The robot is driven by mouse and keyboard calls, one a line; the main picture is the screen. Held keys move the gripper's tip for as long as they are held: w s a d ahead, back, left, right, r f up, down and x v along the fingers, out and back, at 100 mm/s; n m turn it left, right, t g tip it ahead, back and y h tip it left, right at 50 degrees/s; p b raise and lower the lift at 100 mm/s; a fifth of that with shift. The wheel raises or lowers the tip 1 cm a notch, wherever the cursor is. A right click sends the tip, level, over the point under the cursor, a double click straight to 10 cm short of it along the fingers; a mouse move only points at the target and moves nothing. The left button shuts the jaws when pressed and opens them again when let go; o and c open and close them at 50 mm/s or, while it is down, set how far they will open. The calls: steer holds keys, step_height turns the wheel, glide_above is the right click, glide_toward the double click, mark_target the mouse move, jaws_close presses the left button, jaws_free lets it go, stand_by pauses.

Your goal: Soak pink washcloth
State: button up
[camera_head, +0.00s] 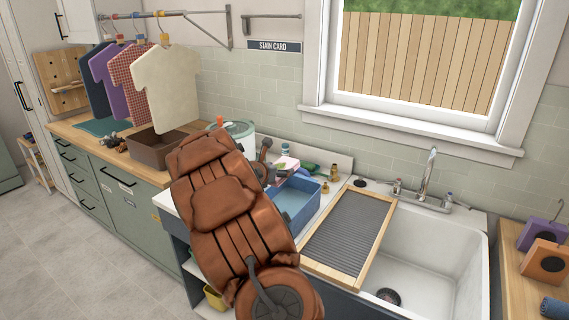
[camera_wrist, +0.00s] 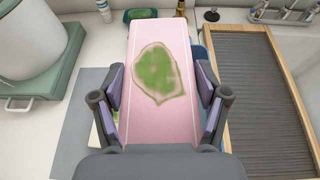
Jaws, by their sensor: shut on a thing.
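The pink washcloth (camera_wrist: 131,72) fills the middle of the wrist view, flat, with a large green stain. My gripper (camera_wrist: 160,100) is shut on it, with a purple-padded finger at each side. The blue basin (camera_head: 315,212) holds water. My arm hides its left part. In the wrist view only a strip of the basin (camera_wrist: 201,53) shows behind the cloth's right edge.
A wood-framed washboard (camera_head: 384,222) lies between the basin and the white sink (camera_head: 440,250). A white pot (camera_wrist: 30,45) stands on a green base at left. A green dish (camera_wrist: 146,14), small bottles and brass fittings line the counter's back. A grey mat (camera_wrist: 82,125) lies below.

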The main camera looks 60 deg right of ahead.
steer(key=shift+s+d+m+g, duration=0.3)
steer(key=shift+s+d+g, duration=0.1)
steer(key=shift+s+d, duration=0.3)
steer(key=shift+f, duration=0.15)
step_height(320, 180, down, 11)
steer(key=b, duration=0.9)
steer(key=shift+f, duration=0.1)
steer(key=o, duration=1.2)
step_height(320, 180, up, 8)
steer(key=p, duration=0.6)
